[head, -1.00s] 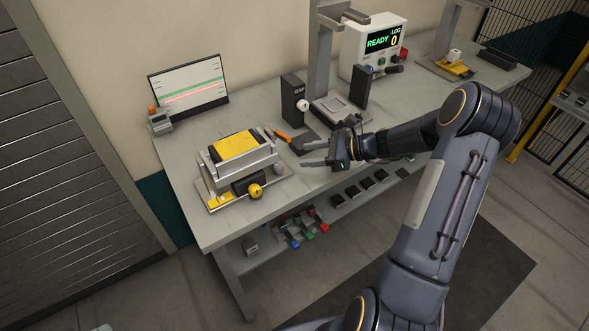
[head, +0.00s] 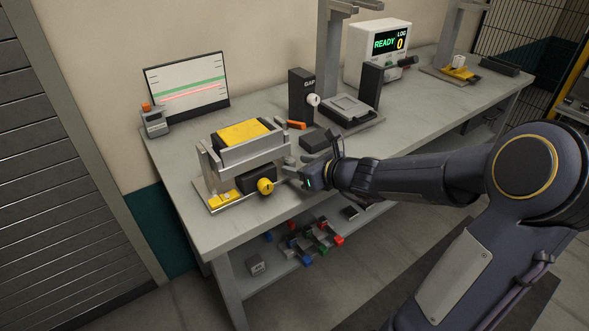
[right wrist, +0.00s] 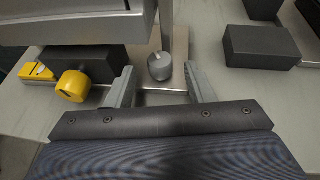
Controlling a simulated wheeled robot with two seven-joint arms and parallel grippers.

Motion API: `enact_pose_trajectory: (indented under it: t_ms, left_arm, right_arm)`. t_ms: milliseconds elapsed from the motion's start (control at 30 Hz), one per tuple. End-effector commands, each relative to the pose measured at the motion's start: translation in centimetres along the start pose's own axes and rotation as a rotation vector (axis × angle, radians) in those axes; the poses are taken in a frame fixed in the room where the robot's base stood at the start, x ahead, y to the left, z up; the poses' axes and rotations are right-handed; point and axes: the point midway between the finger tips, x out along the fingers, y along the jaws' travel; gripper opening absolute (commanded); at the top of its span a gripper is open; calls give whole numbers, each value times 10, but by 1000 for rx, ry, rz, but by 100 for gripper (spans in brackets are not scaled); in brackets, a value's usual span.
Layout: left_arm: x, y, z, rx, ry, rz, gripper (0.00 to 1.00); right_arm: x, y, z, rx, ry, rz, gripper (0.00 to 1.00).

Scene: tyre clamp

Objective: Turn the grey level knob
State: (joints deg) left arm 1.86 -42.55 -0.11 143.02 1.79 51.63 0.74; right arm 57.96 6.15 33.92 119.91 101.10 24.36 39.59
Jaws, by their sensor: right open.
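The grey level knob (right wrist: 160,66) is a small round cap with a thin pointer, on the base plate beside the clamp fixture in the right wrist view. In the head view it is a small grey shape (head: 289,160) at the fixture's right end, partly hard to tell from my fingers. My right gripper (right wrist: 159,72) is open, with one fingertip on each side of the knob in the wrist picture; I see no clear contact. In the head view my right gripper (head: 292,168) reaches in from the right. My left gripper is not in view.
The fixture has a yellow-topped block (head: 243,132) and a yellow knob (right wrist: 73,85) close to my left-hand finger. A dark block (right wrist: 262,52) stands right of the gripper. A monitor (head: 188,82) and a READY display box (head: 376,52) stand farther back. The bench front (head: 215,228) is clear.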

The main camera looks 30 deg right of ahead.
Motion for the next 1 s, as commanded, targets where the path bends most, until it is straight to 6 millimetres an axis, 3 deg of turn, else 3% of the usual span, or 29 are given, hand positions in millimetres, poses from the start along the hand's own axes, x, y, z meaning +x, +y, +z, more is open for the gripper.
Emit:
enact_pose_trajectory:
  t_ms: [167, 467, 800, 1000]
  left_arm:
    - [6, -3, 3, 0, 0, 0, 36]
    - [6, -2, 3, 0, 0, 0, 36]
    - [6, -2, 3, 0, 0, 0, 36]
    - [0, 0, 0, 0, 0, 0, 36]
  right_arm:
    - [17, 0, -1, 0, -1, 2, 48]
    - [19, 0, 0, -1, -1, 0, 48]
    - [18, 0, 0, -1, -1, 0, 4]
    - [18, -1, 3, -6, -1, 13, 4]
